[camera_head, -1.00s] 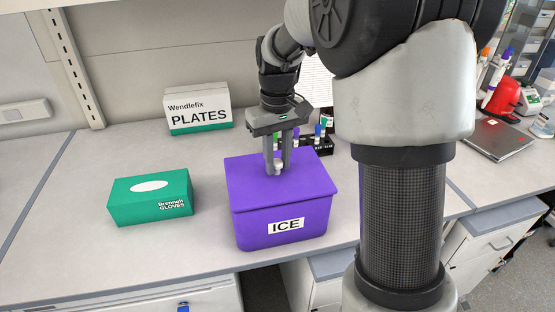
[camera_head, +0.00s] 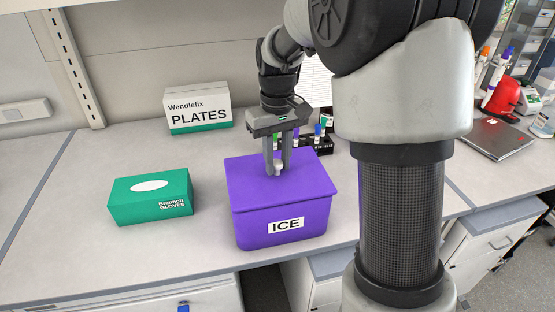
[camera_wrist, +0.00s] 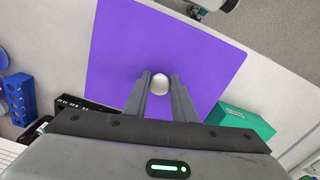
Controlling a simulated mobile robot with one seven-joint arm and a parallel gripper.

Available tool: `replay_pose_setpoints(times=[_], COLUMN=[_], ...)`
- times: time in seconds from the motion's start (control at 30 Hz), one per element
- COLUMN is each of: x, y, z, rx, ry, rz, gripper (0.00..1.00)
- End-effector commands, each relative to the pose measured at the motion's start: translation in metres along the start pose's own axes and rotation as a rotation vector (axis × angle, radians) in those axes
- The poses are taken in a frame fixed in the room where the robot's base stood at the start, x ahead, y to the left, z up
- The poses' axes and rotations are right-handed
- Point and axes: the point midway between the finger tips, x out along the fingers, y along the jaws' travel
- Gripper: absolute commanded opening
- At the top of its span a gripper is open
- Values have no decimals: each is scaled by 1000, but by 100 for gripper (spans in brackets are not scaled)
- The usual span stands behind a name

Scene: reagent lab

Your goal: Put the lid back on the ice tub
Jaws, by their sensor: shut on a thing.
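The purple ice tub (camera_head: 283,224) stands on the bench with an "ICE" label on its front. Its purple lid (camera_head: 250,182) lies over the top of the tub, and its edges look in line with the tub's rim. My gripper (camera_head: 278,169) points down over the middle of the lid, shut on the pale round knob (camera_head: 279,168). In the wrist view the knob (camera_wrist: 159,84) shows between the fingertips, with the flat lid (camera_wrist: 120,55) spread around it. Whether the lid is fully seated at the back is hidden.
A green glove box (camera_head: 150,199) stands to the left of the tub. A "PLATES" box (camera_head: 197,108) stands behind. A dark rack with coloured tubes (camera_head: 318,143) is close behind the tub. The bench front left is clear.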

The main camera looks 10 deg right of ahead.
Motion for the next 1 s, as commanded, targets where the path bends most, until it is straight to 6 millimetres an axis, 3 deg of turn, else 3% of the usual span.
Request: replay_pose_setpoints(times=[0.93, 0.97, 1.0], x=[0, 0, 0], y=[0, 0, 0], z=[0, 0, 0], rx=[0, 0, 0], ry=[1, 1, 1], rz=[0, 0, 0], gripper=[0, 29, 36])
